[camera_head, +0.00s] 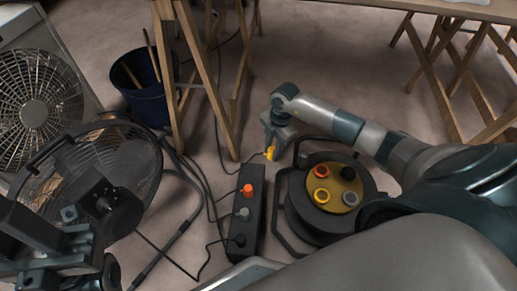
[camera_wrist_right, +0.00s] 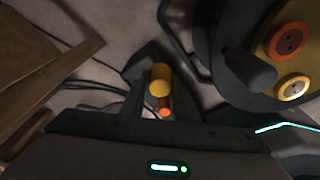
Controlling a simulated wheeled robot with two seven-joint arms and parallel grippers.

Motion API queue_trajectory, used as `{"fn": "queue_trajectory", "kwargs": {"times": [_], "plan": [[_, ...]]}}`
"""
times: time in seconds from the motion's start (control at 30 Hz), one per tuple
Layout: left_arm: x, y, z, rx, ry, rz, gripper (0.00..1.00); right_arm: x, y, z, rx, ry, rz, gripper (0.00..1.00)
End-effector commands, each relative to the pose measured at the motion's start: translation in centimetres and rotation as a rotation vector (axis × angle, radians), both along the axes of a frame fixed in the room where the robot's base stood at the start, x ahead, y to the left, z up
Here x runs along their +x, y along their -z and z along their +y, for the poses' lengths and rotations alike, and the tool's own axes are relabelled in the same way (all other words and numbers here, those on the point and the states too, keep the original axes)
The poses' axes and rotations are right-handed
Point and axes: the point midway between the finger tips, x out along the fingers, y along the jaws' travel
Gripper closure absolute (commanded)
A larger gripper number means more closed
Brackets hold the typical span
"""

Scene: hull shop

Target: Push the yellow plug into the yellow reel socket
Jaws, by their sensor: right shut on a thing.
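The yellow plug (camera_head: 271,153) is held in my right gripper (camera_head: 273,147), beyond the left back side of the cable reel. In the right wrist view the plug (camera_wrist_right: 160,80) sits between the dark fingers. The reel (camera_head: 333,212) has a yellow face with several coloured sockets. The yellow reel socket (camera_head: 322,195) is at its front left and looks empty; in the right wrist view it (camera_wrist_right: 293,88) is at the right edge. The plug is apart from the socket. My left gripper (camera_head: 45,255) is partly seen at the lower left; its jaws are unclear.
An orange socket (camera_head: 321,170), a grey socket (camera_head: 351,198) and a black plug (camera_head: 348,173) share the reel face. A dark power strip (camera_head: 252,218) with an orange plug lies left of the reel. Fans, a bucket (camera_head: 147,98), cables and wooden trestles stand around.

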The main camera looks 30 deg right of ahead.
Motion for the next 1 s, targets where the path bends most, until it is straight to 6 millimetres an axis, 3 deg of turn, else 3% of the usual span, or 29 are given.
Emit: {"fn": "queue_trajectory", "kwargs": {"times": [0.1,0.3,1.0], "plan": [[-0.1,0.0,0.1,0.006,-0.008,0.016,0.69,-0.6,-1.3,-1.9,-0.002,0.003,0.001,0.92],[-0.2,0.3,0.3,0.011,-0.015,0.028,0.69,-1.2,-2.2,-3.5,-0.001,0.000,-0.001,0.92],[-0.1,0.5,0.3,0.015,-0.017,0.034,0.69,-1.2,-2.4,-3.7,0.001,-0.005,-0.001,0.92]]}}
